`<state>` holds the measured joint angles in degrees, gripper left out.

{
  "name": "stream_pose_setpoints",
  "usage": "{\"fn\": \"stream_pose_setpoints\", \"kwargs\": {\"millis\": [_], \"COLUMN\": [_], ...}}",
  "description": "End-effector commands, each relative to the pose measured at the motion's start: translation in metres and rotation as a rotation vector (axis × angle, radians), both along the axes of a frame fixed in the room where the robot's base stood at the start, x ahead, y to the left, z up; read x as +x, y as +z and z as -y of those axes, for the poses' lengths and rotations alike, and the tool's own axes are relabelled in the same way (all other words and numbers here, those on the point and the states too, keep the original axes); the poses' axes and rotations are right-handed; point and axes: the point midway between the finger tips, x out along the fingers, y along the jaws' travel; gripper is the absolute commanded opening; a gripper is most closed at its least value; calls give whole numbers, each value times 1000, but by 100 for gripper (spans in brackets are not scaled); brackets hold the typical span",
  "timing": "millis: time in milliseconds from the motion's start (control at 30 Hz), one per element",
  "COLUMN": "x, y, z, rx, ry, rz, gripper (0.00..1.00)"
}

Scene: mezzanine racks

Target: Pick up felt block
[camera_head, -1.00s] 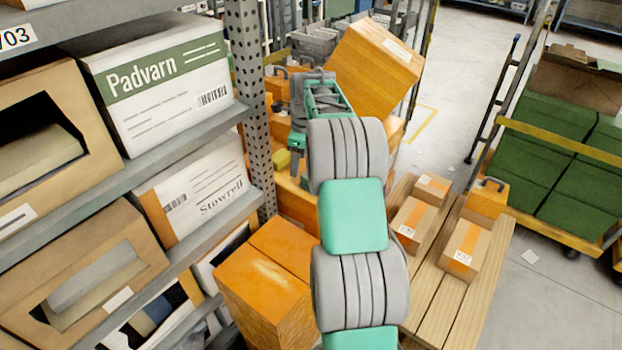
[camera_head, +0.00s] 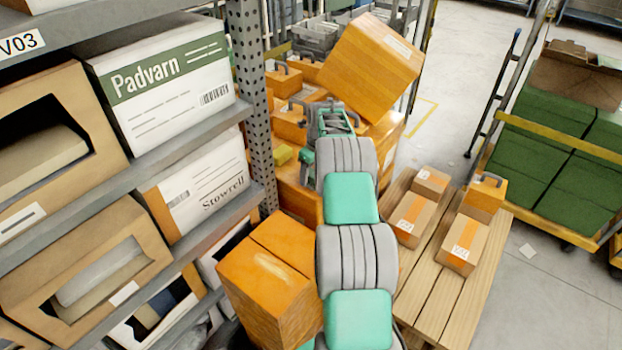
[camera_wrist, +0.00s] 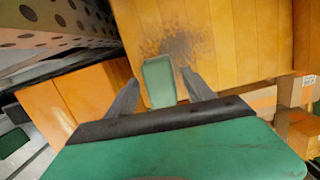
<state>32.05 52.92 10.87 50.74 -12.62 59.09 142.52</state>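A small pale green block (camera_wrist: 159,84), which I take to be the felt block, shows in the wrist view between the two dark fingers of my gripper (camera_wrist: 160,78). The fingers are apart, with a narrow gap on each side of the block, so I do not see them pressing on it.
A large tilted orange box (camera_head: 371,68) stands just beyond the arm. A perforated rack post (camera_head: 249,100) is close on the left. A slatted wooden pallet (camera_head: 431,292) with small cartons lies at right. Clear floor shows beyond.

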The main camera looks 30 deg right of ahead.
Motion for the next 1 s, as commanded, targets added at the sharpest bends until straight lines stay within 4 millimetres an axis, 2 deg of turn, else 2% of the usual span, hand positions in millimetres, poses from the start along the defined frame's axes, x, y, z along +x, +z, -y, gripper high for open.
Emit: {"fn": "stream_pose_setpoints", "kwargs": {"millis": [67, 700, 1000], "x": [0, 0, 0], "y": [0, 0, 0], "z": [0, 0, 0], "rx": [0, 1, 0], "ry": [0, 0, 0], "rz": [0, -1, 0], "gripper": [54, 1, 0]}}
